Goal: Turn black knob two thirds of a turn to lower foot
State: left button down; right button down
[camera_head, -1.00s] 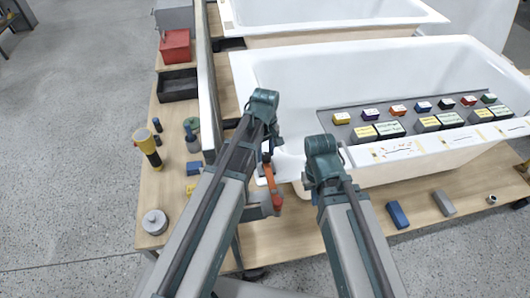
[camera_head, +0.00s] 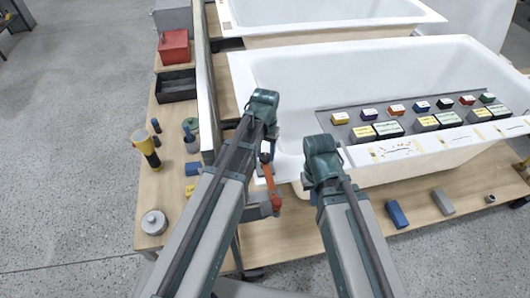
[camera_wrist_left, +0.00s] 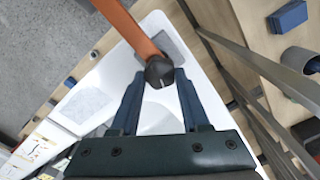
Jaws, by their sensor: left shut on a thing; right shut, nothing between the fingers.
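The black knob (camera_wrist_left: 160,72) shows in the left wrist view at the end of an orange bar (camera_wrist_left: 136,31), with a pale mark on its face. My left gripper (camera_wrist_left: 160,79) is shut on the knob, one finger on each side. In the head view my left gripper (camera_head: 265,155) is over the orange bar (camera_head: 270,180) at the tub's near left corner, and my wrist partly hides the knob. I cannot make out a foot. My right gripper (camera_head: 308,184) is shut and empty near the tub's front edge, its fingers mostly hidden by its wrist.
The white bathtub shell (camera_head: 265,67) fills the right side, with a grey tray (camera_head: 333,117) of colored blocks. A blue block (camera_head: 397,214) lies in front.

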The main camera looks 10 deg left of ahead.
pick_arm(q)
jog(key=m, duration=0.7)
jog(key=shift+s+d, duration=0.1)
jog(key=m, duration=0.6)
jog(key=shift+s+m, duration=0.1)
jog(key=shift+m, duration=0.3)
jog(key=m, duration=0.6)
jog(key=shift+s, duration=0.15)
jog(key=m, duration=0.6)
jog(key=shift+m, duration=0.3)
jog(key=shift+c, duration=1.9)
grip_release()
jog(key=shift+r, duration=0.1)
